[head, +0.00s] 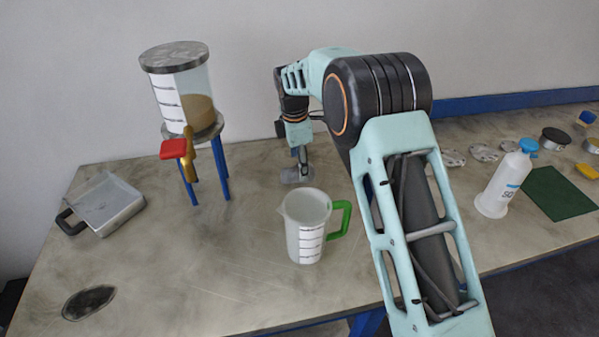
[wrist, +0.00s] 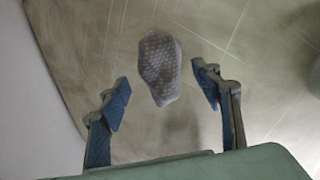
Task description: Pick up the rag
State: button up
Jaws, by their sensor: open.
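The rag (wrist: 160,70) is a small grey, dotted, crumpled cloth lying on the table. In the wrist view it sits between and a little beyond my gripper's two blue fingertips (wrist: 160,92), touching neither. In the head view the rag (head: 290,175) is a grey patch on the table below my gripper (head: 299,160), partly hidden by it. My gripper is open, empty and points down over the rag. How high the fingertips are above the table is hard to tell.
A measuring jug (head: 305,225) with a green handle stands in front of the rag. A vessel on blue legs (head: 180,88) with a red-handled valve stands to the left, beyond a square metal pan (head: 105,203). A white bottle (head: 503,185) and green mat (head: 558,194) are at right.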

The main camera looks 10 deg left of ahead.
jog(key=shift+w+f, duration=0.25)
jog(key=shift+f, duration=0.9)
jog(key=c, duration=1.3)
jog(key=shift+o, duration=0.2)
jog(key=shift+r, duration=0.15)
jog(key=shift+r, duration=0.25)
notch_tip(320, 180, up, 2)
jog(key=s+a+r+b, duration=0.1)
jog(key=s+a+r, duration=0.1)
jog(key=s+r, duration=0.3)
jog(key=s+a+r, duration=0.2)
jog(key=s+r, duration=0.3)
jog(key=s, duration=0.3)
jog(key=shift+s+a+r+b, duration=0.15)
jog(key=shift+a+b, duration=0.2)
jog(key=shift+b, duration=0.05)
